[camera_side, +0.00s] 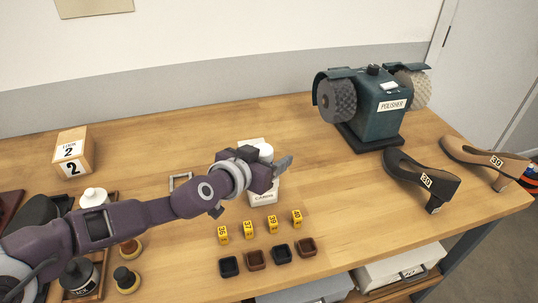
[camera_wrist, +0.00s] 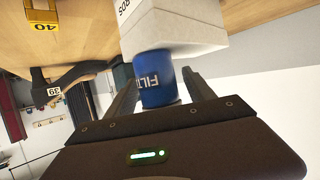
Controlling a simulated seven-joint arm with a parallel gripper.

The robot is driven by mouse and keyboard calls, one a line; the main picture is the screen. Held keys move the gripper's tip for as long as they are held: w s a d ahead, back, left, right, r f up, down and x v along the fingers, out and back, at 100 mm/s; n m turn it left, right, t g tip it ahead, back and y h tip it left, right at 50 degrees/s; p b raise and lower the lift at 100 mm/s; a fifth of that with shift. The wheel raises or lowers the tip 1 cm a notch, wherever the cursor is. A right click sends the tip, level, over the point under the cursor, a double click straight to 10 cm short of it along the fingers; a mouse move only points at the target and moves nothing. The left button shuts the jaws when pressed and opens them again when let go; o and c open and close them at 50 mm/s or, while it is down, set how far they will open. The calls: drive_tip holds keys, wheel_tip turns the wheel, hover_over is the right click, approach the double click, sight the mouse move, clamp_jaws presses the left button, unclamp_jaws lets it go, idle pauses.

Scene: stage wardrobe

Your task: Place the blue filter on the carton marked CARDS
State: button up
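The blue filter (camera_wrist: 154,80) is between the two fingers of my gripper (camera_wrist: 158,82) in the wrist view, its lettering partly visible. The fingers stand on either side of it, with a gap at least on the right. The filter's far end meets the white carton (camera_wrist: 175,28), whose label is cut off there. In the side view the carton marked CARDS (camera_side: 263,197) stands on the table, partly behind my gripper (camera_side: 283,164). The filter's blue side is hidden there; a white round top (camera_side: 265,151) shows above the gripper, possibly the filter's.
Several yellow number tags (camera_side: 248,229) and small dark trays (camera_side: 254,260) lie in front of the carton. A polisher (camera_side: 378,108) and two shoes (camera_side: 422,180) stand to the right. A numbered box (camera_side: 72,155) is at the left. The table behind the carton is clear.

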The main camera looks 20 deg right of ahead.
drive_tip(key=shift+r, duration=0.15)
drive_tip(key=shift+s+a+r, duration=0.15)
drive_tip(key=shift+a, duration=0.3)
drive_tip(key=v, duration=1.1)
drive_tip(key=shift+s+d+r, duration=0.1)
drive_tip(key=shift+s, duration=0.05)
